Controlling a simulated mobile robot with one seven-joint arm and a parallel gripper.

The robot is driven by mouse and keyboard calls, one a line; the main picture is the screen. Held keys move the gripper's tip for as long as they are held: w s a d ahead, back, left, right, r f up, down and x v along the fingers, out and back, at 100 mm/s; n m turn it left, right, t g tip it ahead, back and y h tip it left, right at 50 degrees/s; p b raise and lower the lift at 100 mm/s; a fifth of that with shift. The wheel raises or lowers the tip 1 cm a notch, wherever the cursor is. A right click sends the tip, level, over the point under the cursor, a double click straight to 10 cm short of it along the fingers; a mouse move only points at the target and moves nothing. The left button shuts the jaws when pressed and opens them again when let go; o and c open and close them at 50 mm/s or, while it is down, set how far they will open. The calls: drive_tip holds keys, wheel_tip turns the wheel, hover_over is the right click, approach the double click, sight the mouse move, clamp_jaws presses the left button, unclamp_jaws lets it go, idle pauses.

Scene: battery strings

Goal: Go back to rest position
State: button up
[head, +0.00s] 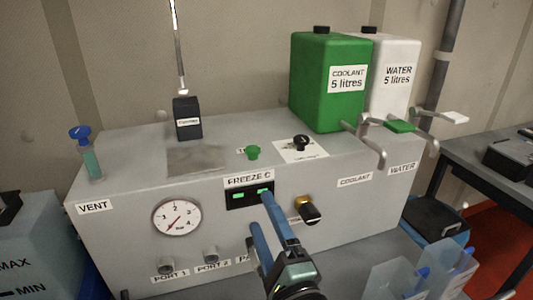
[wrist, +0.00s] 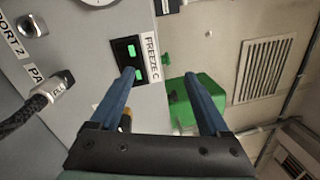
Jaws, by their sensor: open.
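My gripper (head: 259,209) has two blue fingers and is open and empty, in front of the grey machine (head: 114,236). In the head view its upper fingertip overlaps the lower right of the FREEZE C display (head: 240,197), which has green lit marks. I cannot tell whether it touches. In the wrist view the fingers (wrist: 159,74) are spread wide with nothing between the tips. The display (wrist: 129,59) shows beside the left fingertip, with its FREEZE C label (wrist: 153,58) to the right. The gripper hides part of the machine's lower front.
On top stand a green coolant tank (head: 315,90), a white water tank (head: 399,82), a black box (head: 187,124) and a blue-capped vent (head: 89,160). Clear containers (head: 395,280) stand at the lower right. A cable plug (wrist: 52,90) sticks out near the port labels.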

wheel_tip(320, 180, up, 14)
drive_tip(key=a+n+t, duration=0.1)
drive_tip(key=n+t, duration=0.2)
drive_tip(key=n, duration=0.5)
drive_tip(key=s+r+n+t+h, duration=0.3)
drive_tip(key=s+r, duration=0.3)
drive_tip(key=r, duration=0.4)
drive_tip(key=s+d+r+n+t+h, duration=0.1)
drive_tip(key=s+r+n+t+h, duration=0.2)
drive_tip(key=s+r+n, duration=0.3)
wheel_tip(320, 180, up, 5)
drive_tip(key=shift+s, duration=0.3)
drive_tip(key=shift+c, duration=0.2)
